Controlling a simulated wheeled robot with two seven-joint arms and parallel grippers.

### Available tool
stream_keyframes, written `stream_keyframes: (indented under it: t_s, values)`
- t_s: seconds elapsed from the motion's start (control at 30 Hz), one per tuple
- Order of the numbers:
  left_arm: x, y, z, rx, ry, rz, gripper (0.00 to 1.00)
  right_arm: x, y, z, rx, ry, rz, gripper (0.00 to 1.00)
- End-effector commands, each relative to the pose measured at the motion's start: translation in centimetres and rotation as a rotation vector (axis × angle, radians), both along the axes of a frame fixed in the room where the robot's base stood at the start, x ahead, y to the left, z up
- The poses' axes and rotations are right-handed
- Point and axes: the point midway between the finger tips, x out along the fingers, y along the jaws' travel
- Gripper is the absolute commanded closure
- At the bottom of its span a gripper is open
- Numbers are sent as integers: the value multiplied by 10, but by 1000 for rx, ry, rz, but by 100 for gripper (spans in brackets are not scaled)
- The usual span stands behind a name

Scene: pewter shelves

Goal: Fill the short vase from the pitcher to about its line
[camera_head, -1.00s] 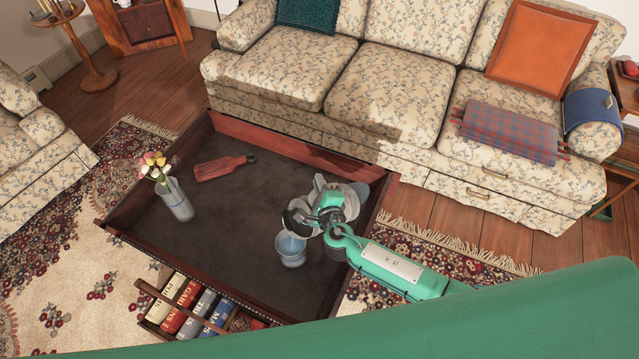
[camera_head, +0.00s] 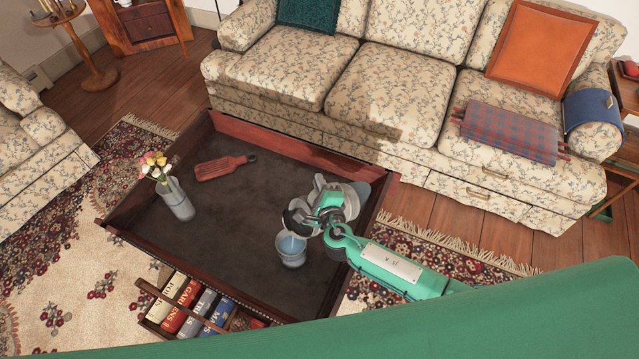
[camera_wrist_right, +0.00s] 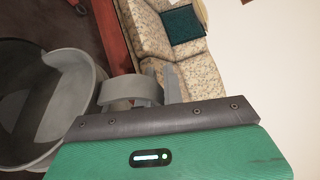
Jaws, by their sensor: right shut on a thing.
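The short vase (camera_head: 291,252) is a pale, glassy cup standing on the dark floor of the wooden tray-like table, with bluish water showing in its mouth. My right gripper (camera_head: 328,208) is just above and to the right of it. In the right wrist view the gripper (camera_wrist_right: 140,90) is shut on the handle of the grey pitcher (camera_wrist_right: 45,140). In the head view the pitcher (camera_head: 303,216) is mostly hidden behind the gripper, its mouth close above the vase. It looks tilted. The vase's line cannot be made out. My left gripper is out of view.
A vase of flowers (camera_head: 178,200) and a red slatted paddle (camera_head: 223,167) stand and lie in the left of the tray table (camera_head: 240,225). Raised wooden sides border it. Books (camera_head: 200,312) fill the front compartment. A floral sofa (camera_head: 375,85) stands behind.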

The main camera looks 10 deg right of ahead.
Motion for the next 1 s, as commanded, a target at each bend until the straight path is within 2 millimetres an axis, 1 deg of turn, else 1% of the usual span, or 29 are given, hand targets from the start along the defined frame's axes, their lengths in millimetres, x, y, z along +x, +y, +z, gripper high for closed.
stream_keyframes:
  t_s: [0.03, 0.5, 0.73, 1.0]
  values:
    - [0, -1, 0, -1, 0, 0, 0, 1, 1, 3, 1, -5, 0, 100]
    - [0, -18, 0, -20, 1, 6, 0, 1, 1, 3, 1, -5, 0, 100]
    - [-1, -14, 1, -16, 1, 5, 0, 1, 1, 3, 0, -5, 0, 100]
    - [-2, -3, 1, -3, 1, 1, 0, 1, 1, 3, -2, -7, 0, 100]
